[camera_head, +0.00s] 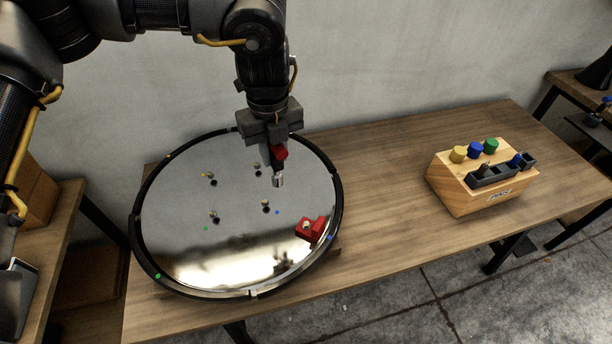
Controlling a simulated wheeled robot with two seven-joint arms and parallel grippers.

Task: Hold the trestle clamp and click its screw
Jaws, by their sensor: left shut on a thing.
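A red clamp-like block (310,229) with a small pale top piece sits at the lower right rim of a round, mirror-like disc (180,245). I take it for the trestle clamp; its screw is too small to make out clearly. My left gripper (271,140) points down over the upper right part of the disc. It is shut on a dark tool (278,160) with a red part and a silver tip. The tip hangs just above or at the disc; I cannot tell whether it touches. My right gripper is not in view.
The disc has a dark rim, several small posts and coloured dots. A wooden block (462,198) with yellow, blue and green knobs and a dark slotted holder (490,180) stands at the right. The wooden table (385,200) between them is clear. A wall rises behind.

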